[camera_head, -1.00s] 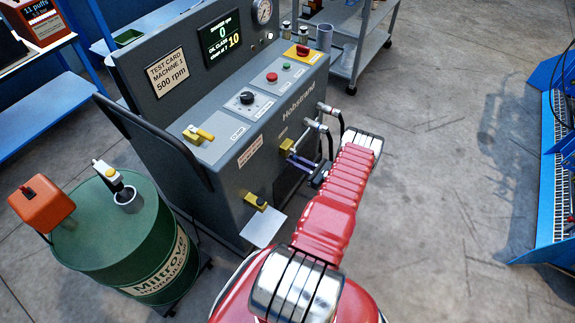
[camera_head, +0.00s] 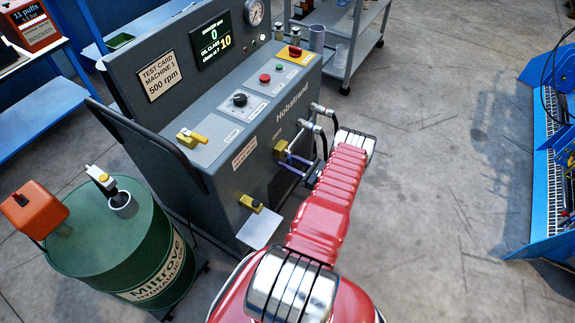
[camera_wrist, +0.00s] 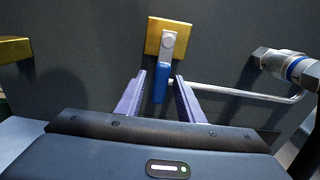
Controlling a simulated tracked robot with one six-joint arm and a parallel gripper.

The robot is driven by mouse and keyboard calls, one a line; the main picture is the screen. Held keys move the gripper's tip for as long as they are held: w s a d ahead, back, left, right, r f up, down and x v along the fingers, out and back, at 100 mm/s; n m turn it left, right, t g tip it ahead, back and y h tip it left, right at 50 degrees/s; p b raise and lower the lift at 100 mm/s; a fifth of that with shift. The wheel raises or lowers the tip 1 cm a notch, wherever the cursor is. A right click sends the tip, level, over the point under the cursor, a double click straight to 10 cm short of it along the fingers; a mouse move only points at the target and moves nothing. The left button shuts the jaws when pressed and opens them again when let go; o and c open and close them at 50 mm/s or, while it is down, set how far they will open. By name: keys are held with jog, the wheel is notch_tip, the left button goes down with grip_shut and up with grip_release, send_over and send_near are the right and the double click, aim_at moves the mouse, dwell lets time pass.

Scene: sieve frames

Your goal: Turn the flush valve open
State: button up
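In the wrist view a valve with a brass-yellow body (camera_wrist: 169,37) sits on the dark panel. Its lever, with a grey top and blue grip (camera_wrist: 161,84), hangs almost straight down. My gripper (camera_wrist: 159,85) is open, its two purple fingers apart on either side of the blue grip, with gaps showing. In the head view my gripper (camera_head: 288,163) is at the front of the grey machine, just below this yellow valve body (camera_head: 280,148); the lever is not clear there. No flush label is readable.
A pipe with a metal fitting (camera_wrist: 281,62) is right of the lever. Another yellow valve (camera_head: 251,203) sits lower on the machine above a grey plate (camera_head: 259,230). A yellow-handled valve (camera_head: 192,136) is on top. A green drum (camera_head: 120,245) stands left; open floor (camera_head: 440,170) lies right.

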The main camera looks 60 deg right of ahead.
jog(key=shift+s, duration=0.1)
jog(key=s, duration=1.3)
jog(key=shift+s, duration=0.3)
jog(key=shift+a, duration=0.1)
